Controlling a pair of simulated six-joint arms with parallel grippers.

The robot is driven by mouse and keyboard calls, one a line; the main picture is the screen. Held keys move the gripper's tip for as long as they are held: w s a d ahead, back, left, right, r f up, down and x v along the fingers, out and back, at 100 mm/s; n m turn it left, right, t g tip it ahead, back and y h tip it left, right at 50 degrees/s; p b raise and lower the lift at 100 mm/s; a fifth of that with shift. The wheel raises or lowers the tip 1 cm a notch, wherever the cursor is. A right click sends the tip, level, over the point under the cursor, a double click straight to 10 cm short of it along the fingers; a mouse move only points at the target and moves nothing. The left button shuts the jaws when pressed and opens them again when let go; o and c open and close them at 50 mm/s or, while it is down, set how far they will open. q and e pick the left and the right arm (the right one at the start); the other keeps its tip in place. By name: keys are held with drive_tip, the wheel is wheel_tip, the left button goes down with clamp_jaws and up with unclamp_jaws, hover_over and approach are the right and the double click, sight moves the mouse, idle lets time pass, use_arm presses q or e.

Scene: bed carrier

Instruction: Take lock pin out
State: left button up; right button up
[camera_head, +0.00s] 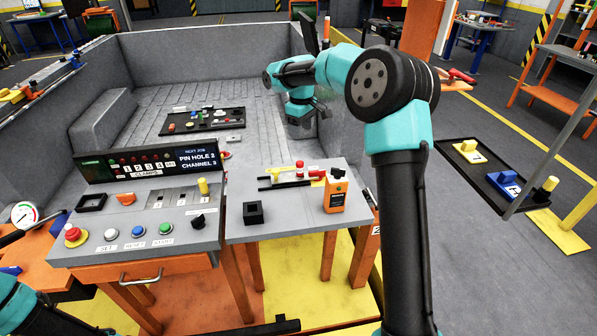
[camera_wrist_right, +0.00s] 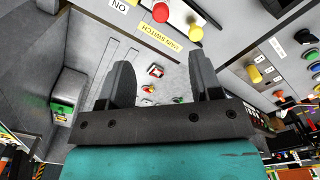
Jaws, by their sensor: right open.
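The likely lock pin is a small yellow peg (camera_head: 203,187) standing upright at the right end of a row of marked positions on the grey control console (camera_head: 185,212). A yellow peg on the panel also shows at the right of the right wrist view (camera_wrist_right: 254,75). My right gripper (camera_head: 307,122) hangs over the grey bed, behind the side table and well away from the peg. Its two dark fingers (camera_wrist_right: 161,80) are apart with nothing between them. My left gripper is out of view; only teal parts of my left arm show at the lower left.
A display (camera_head: 150,161) reads "PIN HOLE 2, CHANNEL 3". The side table (camera_head: 290,218) holds a black square block (camera_head: 253,213), an orange device (camera_head: 335,195) and a red-knobbed switch. A dark board with small parts (camera_head: 203,121) lies in the bed. My right arm crosses the right side.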

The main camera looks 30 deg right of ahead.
sight(300, 162)
wheel_tip(300, 162, down, 11)
drive_tip(key=shift+f, duration=0.1)
idle(0.3)
drive_tip(key=shift+w+a+f, duration=0.1)
drive_tip(key=shift+w+f, duration=0.05)
drive_tip(key=shift+f, duration=2.5)
drive_tip(key=c, duration=1)
